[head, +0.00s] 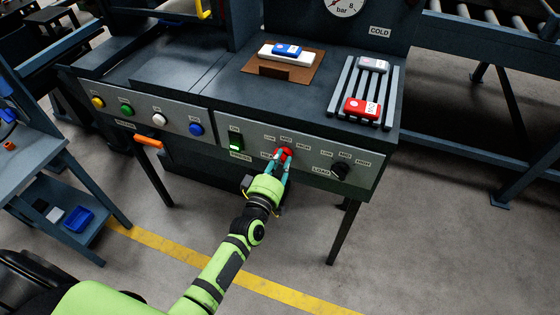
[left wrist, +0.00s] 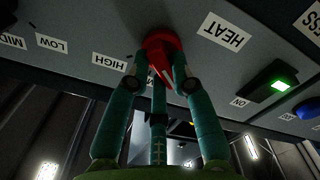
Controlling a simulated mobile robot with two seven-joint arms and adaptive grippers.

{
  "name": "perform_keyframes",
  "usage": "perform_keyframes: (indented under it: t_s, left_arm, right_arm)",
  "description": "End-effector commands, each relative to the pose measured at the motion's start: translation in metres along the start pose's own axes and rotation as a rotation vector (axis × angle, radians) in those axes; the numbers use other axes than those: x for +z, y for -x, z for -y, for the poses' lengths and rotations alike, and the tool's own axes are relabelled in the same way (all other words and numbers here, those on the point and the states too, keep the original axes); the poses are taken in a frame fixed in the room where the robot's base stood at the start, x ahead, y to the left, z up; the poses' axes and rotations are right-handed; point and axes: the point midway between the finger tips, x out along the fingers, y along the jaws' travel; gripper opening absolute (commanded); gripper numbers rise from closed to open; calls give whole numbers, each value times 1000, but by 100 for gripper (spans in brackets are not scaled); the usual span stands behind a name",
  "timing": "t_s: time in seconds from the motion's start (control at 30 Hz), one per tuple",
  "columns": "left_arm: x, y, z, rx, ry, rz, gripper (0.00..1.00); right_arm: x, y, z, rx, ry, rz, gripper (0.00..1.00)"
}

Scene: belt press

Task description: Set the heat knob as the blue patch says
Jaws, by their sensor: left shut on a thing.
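The red heat knob (head: 287,153) is on the grey front panel (head: 310,172) of the press, under small LOW, MID and HIGH labels. My left gripper (head: 281,161) is shut on it from the front. The left wrist view shows the gripper fingers (left wrist: 162,80) around the red knob (left wrist: 160,45), with the HEAT label (left wrist: 224,31) and a HIGH label (left wrist: 110,61) nearby. A white mark shows on the knob, but which setting it points to is unclear. The blue patch (head: 287,49) lies on a white piece on the brown plate (head: 265,71); its print is too small to read. My right gripper is not in view.
A black load knob (head: 340,171) is right of the red one. A lit green switch (head: 236,142) is on the left. A red patch (head: 362,108) and a grey patch (head: 373,65) lie on a slatted rack. An orange handle (head: 148,141) sticks out farther left.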

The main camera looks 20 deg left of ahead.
Motion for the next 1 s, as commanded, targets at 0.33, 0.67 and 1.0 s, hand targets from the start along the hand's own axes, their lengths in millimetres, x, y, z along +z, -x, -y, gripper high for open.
perform_keyframes:
  t_s: [0.33, 0.67, 1.0]
  left_arm:
    - [1, 0, 0, -1, 3, 1, 48]
    - [1, 11, 1, -3, 1, 2, 48]
    - [1, 79, 1, -3, 1, 3, 48]
  right_arm:
    - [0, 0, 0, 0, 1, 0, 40]
    - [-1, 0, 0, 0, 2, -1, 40]
    - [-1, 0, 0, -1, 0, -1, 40]
